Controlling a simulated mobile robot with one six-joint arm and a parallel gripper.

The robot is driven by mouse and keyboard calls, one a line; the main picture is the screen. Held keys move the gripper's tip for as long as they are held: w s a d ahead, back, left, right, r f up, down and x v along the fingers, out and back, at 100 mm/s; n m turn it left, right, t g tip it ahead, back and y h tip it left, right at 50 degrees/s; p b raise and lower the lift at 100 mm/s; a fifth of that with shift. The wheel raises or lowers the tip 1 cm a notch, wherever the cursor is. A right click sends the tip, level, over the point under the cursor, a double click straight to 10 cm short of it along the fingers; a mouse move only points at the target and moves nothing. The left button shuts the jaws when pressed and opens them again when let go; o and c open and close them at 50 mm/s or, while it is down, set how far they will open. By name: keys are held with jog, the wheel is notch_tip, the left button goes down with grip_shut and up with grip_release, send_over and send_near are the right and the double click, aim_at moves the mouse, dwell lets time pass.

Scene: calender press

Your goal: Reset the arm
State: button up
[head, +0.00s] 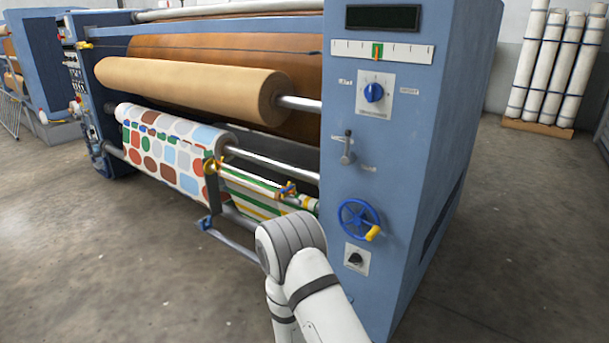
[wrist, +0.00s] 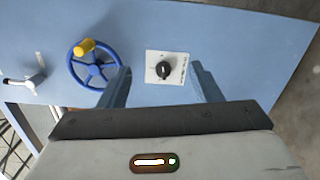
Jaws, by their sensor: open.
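My arm (head: 300,265) reaches up from the bottom of the head view, in front of the blue calender press (head: 405,180). In the head view my gripper is hidden behind the arm's own links. In the wrist view my gripper (wrist: 160,85) shows two blue-grey fingers spread apart with nothing between them. Beyond the fingers is the press's side panel. A black rotary knob on a white plate (wrist: 165,68) appears between and beyond the fingertips. The same knob (head: 356,259) is low on the panel in the head view.
A blue handwheel with a yellow handle (head: 360,220) is close to the arm. Above it are a lever (head: 346,148) and a blue dial (head: 374,92). A patterned fabric roll (head: 165,148) lies left. Wrapped rolls (head: 555,65) stand back right. Floor is clear at lower left.

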jog(key=s+d+r+m+g+h+p, duration=0.1)
jog(key=s+d+r+m+g+p, duration=0.25)
jog(key=r, duration=0.55)
jog(key=s+d+r+m+g+h+p, duration=0.1)
jog(key=s+d+r+m+g+p, duration=0.25)
jog(key=r, duration=0.55)
jog(key=s+d+r+m+g+h+p, duration=0.1)
jog(key=s+d+r+g+p, duration=0.1)
jog(key=d+r+g+p, duration=0.5)
jog(key=s+a+r+m+g+y+p, duration=0.25)
jog(key=s+r+y+p, duration=0.4)
jog(key=r, duration=0.75)
jog(key=s+a+r+t+y+p, duration=0.2)
jog(key=r+p, duration=0.4)
jog(key=r, duration=0.3)
jog(key=s+a+r+m+t+y+p, duration=0.1)
jog(key=s+a+r+t+y+p, duration=0.2)
jog(key=r, duration=0.7)
jog(key=s+a+y+p, duration=0.2)
jog(key=y+p, duration=0.1)
jog(key=shift+a+p, duration=0.2)
jog(key=shift+p, duration=0.15)
